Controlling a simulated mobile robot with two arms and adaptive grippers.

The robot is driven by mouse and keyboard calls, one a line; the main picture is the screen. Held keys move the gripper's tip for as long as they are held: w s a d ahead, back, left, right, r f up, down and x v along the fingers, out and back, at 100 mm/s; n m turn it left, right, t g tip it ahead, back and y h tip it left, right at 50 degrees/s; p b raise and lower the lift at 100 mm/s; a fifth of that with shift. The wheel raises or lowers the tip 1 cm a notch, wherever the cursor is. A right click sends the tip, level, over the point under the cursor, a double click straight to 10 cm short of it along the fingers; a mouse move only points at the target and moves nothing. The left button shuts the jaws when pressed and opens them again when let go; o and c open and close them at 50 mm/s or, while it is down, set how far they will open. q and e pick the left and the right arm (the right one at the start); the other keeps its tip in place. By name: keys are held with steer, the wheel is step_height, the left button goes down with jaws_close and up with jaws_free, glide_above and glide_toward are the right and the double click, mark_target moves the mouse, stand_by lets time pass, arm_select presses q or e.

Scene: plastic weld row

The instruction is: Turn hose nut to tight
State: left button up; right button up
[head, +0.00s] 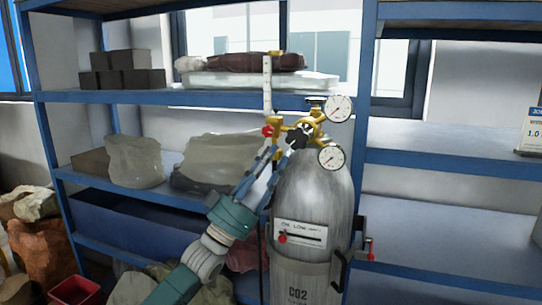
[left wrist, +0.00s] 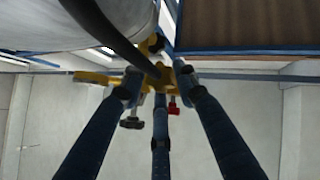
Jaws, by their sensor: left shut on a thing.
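A grey CO2 cylinder (head: 314,205) stands upright with a brass regulator (head: 305,128) and two round gauges (head: 338,108) (head: 331,157) on top. My left gripper (head: 281,150) reaches up from the lower left, its blue fingers closed in at the regulator's underside. In the left wrist view its three fingers (left wrist: 158,82) converge on the yellow hose nut (left wrist: 157,85), where the black hose (left wrist: 105,30) ends. The fingers largely hide the nut in the head view, and I cannot read how tight it is. My right gripper is not in view.
A black star-shaped knob (head: 298,135) and a red knob (head: 268,131) sit close to the fingers. A lever with a red end (head: 371,256) juts from the cylinder's right. Blue shelves (head: 200,98) with bags and dark blocks (head: 122,72) stand behind. The right shelves are mostly bare.

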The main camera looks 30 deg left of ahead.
arm_select(q)
steer(key=n+y, duration=0.1)
steer(key=y, duration=0.2)
steer(key=n+t+y+p, duration=0.1)
steer(key=y, duration=0.2)
steer(key=r+n+y, duration=0.1)
steer(key=n+y, duration=0.1)
steer(key=shift+s+d+y, duration=0.1)
steer(key=shift+s+y, duration=0.1)
steer(key=shift+y, duration=0.2)
steer(key=n+y, duration=0.1)
steer(key=y, duration=0.1)
steer(key=n+y, duration=0.1)
steer(key=y, duration=0.2)
steer(key=shift+d+g+y, duration=0.15)
steer(key=shift+g+y, duration=0.15)
steer(key=shift+d+n+g+y, duration=0.1)
steer(key=shift+n+g+y, duration=0.4)
steer(key=shift+y, duration=0.6)
steer(key=shift+n+g+y, duration=0.3)
steer(key=shift+n+y, duration=0.3)
steer(key=shift+y, duration=0.8)
steer(key=o, duration=1.1)
steer(key=shift+s, duration=0.1)
steer(key=shift+f, duration=0.2)
steer(key=shift+m+h, duration=0.3)
steer(key=shift+h, duration=0.6)
